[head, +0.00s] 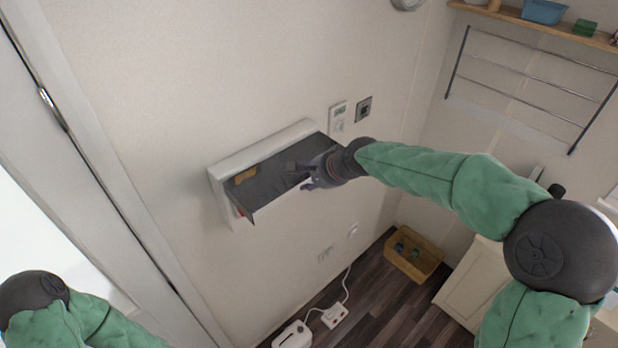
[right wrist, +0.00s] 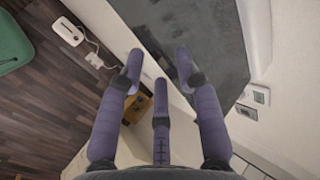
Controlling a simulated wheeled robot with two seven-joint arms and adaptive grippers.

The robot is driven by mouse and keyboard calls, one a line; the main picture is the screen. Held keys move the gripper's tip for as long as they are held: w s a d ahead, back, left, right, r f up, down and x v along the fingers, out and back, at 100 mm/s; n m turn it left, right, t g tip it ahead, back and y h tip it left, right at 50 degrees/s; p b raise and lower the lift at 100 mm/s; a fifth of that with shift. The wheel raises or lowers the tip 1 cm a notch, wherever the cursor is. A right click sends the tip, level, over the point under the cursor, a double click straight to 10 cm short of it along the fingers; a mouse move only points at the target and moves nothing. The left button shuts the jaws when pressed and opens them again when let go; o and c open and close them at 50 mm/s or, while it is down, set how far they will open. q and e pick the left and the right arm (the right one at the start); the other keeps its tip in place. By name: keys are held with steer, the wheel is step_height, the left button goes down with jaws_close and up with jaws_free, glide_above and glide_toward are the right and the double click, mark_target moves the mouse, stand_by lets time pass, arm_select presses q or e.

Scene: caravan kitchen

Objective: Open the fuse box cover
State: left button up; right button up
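The fuse box (head: 222,178) is a white box on the wall in the middle of the head view. Its dark grey cover (head: 268,183) looks tilted out from the white body, its near corner standing off at the lower left. A small orange-yellow label shows at the cover's upper left. My right gripper (head: 306,176) is at the cover's right part. In the right wrist view its fingers (right wrist: 157,72) are spread apart, with the dark cover (right wrist: 210,35) behind the right one; I cannot tell whether they touch. My left gripper is out of view.
A thermostat (head: 338,116) and a wall switch (head: 364,108) are right of the fuse box. A wooden crate (head: 413,254) and a white power strip (head: 335,315) with a cable are on the floor. A door frame (head: 125,185) stands left. A wall rack (head: 530,80) hangs at upper right.

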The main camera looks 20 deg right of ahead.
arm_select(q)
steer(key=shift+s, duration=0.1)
arm_select(e)
steer(key=v, duration=1.2)
steer(key=shift+s, duration=0.15)
steer(key=shift+f, duration=0.1)
